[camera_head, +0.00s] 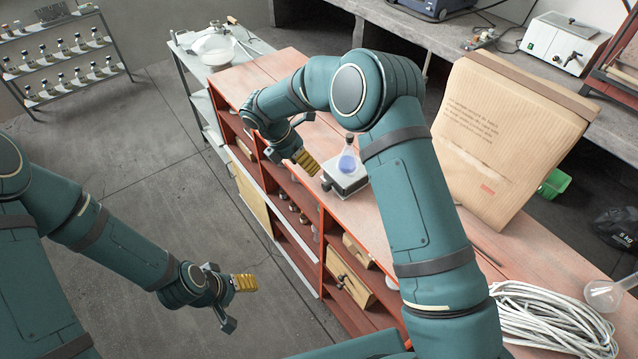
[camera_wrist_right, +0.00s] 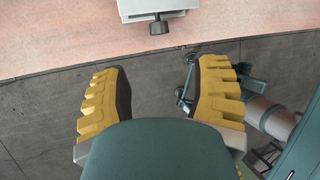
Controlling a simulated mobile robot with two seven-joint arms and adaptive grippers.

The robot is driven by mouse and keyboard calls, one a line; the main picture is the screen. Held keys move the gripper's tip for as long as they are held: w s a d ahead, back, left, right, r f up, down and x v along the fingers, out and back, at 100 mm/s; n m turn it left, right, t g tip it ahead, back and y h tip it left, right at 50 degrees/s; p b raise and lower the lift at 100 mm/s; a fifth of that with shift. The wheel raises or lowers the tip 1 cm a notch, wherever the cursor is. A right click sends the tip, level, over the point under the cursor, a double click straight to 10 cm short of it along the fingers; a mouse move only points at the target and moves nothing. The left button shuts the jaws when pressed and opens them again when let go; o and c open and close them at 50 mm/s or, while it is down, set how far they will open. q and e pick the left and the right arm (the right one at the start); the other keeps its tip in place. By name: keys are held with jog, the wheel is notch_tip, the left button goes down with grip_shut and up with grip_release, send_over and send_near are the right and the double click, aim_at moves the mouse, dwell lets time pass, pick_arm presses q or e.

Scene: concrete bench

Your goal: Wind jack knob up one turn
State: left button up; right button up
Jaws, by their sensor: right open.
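The jack (camera_head: 346,183) is a small grey metal box on the reddish wooden bench top, with a flask of blue liquid (camera_head: 347,162) standing on it. Its dark knob (camera_head: 326,185) faces the bench's front edge. In the right wrist view the jack (camera_wrist_right: 150,7) is at the top edge, mostly cut off, with the black knob (camera_wrist_right: 158,26) below it. My right gripper (camera_head: 308,141) is open and empty, apart from the knob; its yellow-padded fingers (camera_wrist_right: 159,82) stand wide apart in the wrist view. My left gripper (camera_head: 241,303) is open and empty over the floor.
A large cardboard package (camera_head: 505,140) stands on the bench to the right. Coiled white cable (camera_head: 550,325) and a glass flask (camera_head: 603,294) lie nearer. Red shelves (camera_head: 300,215) hold wooden boxes below the top. Floor (camera_head: 150,180) left of the bench is clear.

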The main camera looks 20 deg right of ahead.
aim_at(324, 187)
jog(key=x, duration=1.1)
jog(key=shift+d+f, duration=0.15)
jog(key=shift+f, duration=0.15)
jog(key=shift+c, duration=0.4)
grip_shut()
